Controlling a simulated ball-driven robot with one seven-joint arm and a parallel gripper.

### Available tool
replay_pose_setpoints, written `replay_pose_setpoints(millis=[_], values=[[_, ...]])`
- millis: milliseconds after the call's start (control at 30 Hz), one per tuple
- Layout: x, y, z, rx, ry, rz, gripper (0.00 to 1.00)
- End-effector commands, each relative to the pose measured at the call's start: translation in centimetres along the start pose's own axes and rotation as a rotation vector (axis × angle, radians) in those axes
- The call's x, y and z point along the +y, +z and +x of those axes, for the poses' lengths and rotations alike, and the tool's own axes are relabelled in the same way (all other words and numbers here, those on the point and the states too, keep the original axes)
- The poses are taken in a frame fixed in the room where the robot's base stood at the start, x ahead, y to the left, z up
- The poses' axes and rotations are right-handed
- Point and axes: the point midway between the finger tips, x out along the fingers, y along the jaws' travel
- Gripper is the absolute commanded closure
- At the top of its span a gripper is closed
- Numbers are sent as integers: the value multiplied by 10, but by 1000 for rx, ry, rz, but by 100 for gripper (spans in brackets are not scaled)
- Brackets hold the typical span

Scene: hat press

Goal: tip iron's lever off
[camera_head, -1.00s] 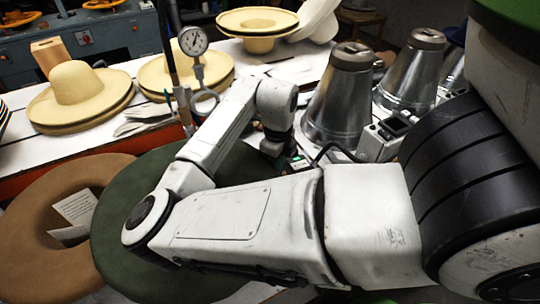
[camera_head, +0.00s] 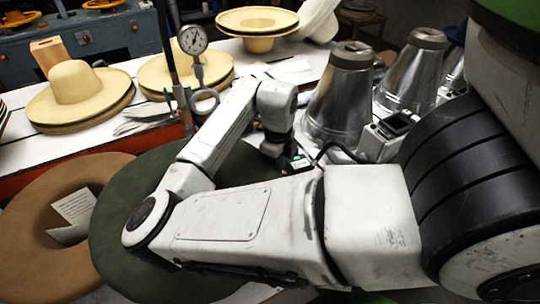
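A silver metal cone (camera_head: 340,105) with a flat grey cap stands on the white table, right of centre; I take it for the iron. A grey control box (camera_head: 388,134) with a dark display stands at its right foot. A dark curved handle or cable (camera_head: 330,149) shows at the cone's front foot. No lever can be made out for certain. My gripper (camera_head: 292,161) is at the end of the bent arm, low in front of the cone's left side. A small green light shows beside it. Its fingers are too small and dark to tell their opening or any contact.
A second metal cone (camera_head: 412,78) stands behind to the right. A dial gauge (camera_head: 193,40) on a post rises left of my arm. Straw hats (camera_head: 75,90) cover the left table. A green hat (camera_head: 120,215) and a brown hat (camera_head: 30,235) lie in front, below my arm.

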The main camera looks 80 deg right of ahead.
Motion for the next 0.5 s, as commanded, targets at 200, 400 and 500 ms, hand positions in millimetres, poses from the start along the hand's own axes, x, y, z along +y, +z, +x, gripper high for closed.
replay_pose_setpoints(millis=[200, 400, 500], values=[[0, 0, -6, 0, 1, 0, 100], [0, 0, -21, 0, 1, 0, 100], [0, 0, -28, 0, 1, 0, 100]])
